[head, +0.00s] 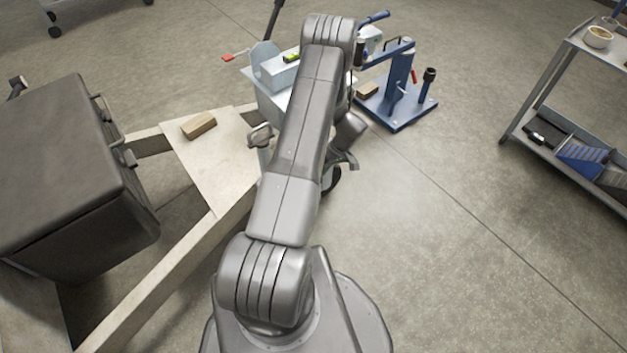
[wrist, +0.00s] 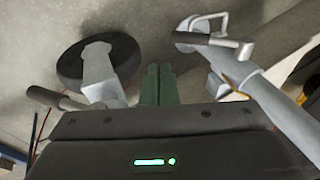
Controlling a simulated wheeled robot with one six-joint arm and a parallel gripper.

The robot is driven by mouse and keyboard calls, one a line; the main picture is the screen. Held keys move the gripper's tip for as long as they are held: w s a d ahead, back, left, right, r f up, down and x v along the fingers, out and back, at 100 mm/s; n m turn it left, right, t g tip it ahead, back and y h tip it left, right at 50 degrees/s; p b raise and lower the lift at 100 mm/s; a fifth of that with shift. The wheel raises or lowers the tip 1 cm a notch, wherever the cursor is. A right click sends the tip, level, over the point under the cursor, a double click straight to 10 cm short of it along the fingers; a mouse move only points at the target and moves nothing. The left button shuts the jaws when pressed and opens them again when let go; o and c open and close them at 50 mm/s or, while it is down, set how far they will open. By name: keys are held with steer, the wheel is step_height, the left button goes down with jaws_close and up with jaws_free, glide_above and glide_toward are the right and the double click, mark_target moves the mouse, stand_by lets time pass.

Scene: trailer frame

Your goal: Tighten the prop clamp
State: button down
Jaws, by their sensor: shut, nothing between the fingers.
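My gripper (wrist: 158,72) shows in the wrist view as two dark green fingers held together, with nothing between them. To their left is a grey bracket (wrist: 100,75) in front of a dark wheel, with a black-tipped lever (wrist: 55,98) sticking out to the left. To their right is a pale grey tube (wrist: 285,118) with a bent metal handle (wrist: 228,42) near a round grey end. I cannot tell which of these levers belongs to the prop clamp. The fingers appear apart from both. In the head view my arm hides the gripper; a grey post with a handle (head: 262,140) shows beside the arm.
The trailer frame (head: 178,262) carries a dark box (head: 60,170) at left and a board with a wooden block (head: 198,125). A blue stand (head: 400,105) is behind, a shelf rack (head: 560,130) at right. Floor right of my arm is clear.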

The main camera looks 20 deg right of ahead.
steer(key=shift+w+d+r, duration=0.1)
steer(key=shift+d+r, duration=0.95)
steer(key=shift+r, duration=0.05)
steer(key=a+f+p, duration=0.3)
steer(key=a+f, duration=0.3)
steer(key=a, duration=0.1)
steer(key=shift+a+p, duration=0.35)
steer(key=shift+a+r+h+p, duration=0.1)
steer(key=shift+a+h+p, duration=0.15)
steer(key=shift+p, duration=0.6)
